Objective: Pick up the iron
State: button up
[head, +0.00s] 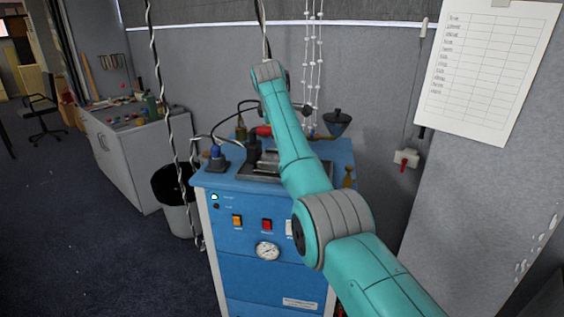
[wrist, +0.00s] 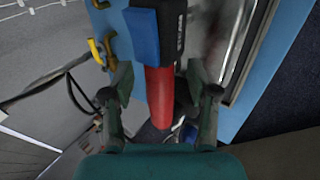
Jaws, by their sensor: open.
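The iron, as far as I can make it out, has a red handle (wrist: 160,95) that runs down the middle of the wrist view from a black part with a blue block (wrist: 141,33). In the head view, its red part (head: 264,130) shows on top of the blue cabinet, partly hidden by my arm. My gripper (wrist: 158,100) is open, with one dark finger on each side of the red handle and gaps between. I cannot tell how deep the handle sits between the fingers. The head view does not clearly show my fingers.
Twisted cords (head: 158,70) hang at the left. A bin (head: 178,195) and grey bench (head: 135,160) stand left. Open floor lies front left.

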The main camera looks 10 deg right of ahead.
jog(key=shift+w+d+f, duration=0.1)
jog(key=shift+w+f, duration=0.15)
jog(key=shift+f, duration=0.15)
grip_shut()
jog(key=shift+r, duration=0.2)
jog(key=shift+r, duration=0.1)
